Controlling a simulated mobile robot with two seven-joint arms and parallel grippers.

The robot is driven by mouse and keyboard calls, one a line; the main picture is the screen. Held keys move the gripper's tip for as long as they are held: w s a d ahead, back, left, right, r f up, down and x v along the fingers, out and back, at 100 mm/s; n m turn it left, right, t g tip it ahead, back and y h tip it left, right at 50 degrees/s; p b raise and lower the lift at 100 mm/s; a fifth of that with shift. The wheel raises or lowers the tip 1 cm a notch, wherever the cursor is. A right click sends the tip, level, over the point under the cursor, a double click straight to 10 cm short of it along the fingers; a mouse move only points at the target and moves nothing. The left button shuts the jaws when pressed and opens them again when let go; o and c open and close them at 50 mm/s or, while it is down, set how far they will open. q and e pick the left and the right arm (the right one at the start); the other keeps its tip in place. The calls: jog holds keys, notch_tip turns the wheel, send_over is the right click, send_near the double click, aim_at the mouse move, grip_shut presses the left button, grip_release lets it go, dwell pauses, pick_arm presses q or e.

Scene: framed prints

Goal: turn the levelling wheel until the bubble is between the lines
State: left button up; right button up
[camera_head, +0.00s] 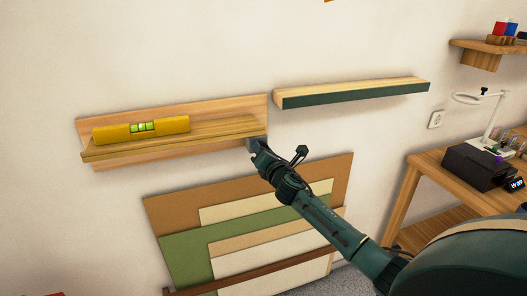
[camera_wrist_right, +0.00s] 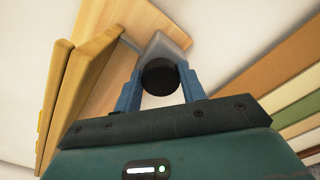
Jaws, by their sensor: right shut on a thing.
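A yellow spirit level (camera_head: 171,125) lies on the wooden picture ledge (camera_head: 222,131) on the wall, towards its left end. Its green vial (camera_head: 145,127) shows dark lines and a pale bubble, too small to tell exactly where the bubble sits between them. My right gripper (camera_head: 256,147) is at the right end of the ledge. In the right wrist view its blue fingers are shut on a round black wheel (camera_wrist_right: 159,76), one finger on each side. A grey block (camera_wrist_right: 166,48) sits behind the wheel. My left gripper is not in view.
A second ledge (camera_head: 350,94) with a dark green front hangs to the right. Several boards and frames (camera_head: 185,250) lean on the wall below my right gripper. A wooden table (camera_head: 428,160) with a black device and a lamp stands at right.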

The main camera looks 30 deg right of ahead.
jog(key=shift+m, duration=0.3)
jog(key=o, duration=1)
jog(key=shift+c, duration=0.2)
jog(key=v, duration=1.3)
jog(key=shift+s+f, duration=0.1)
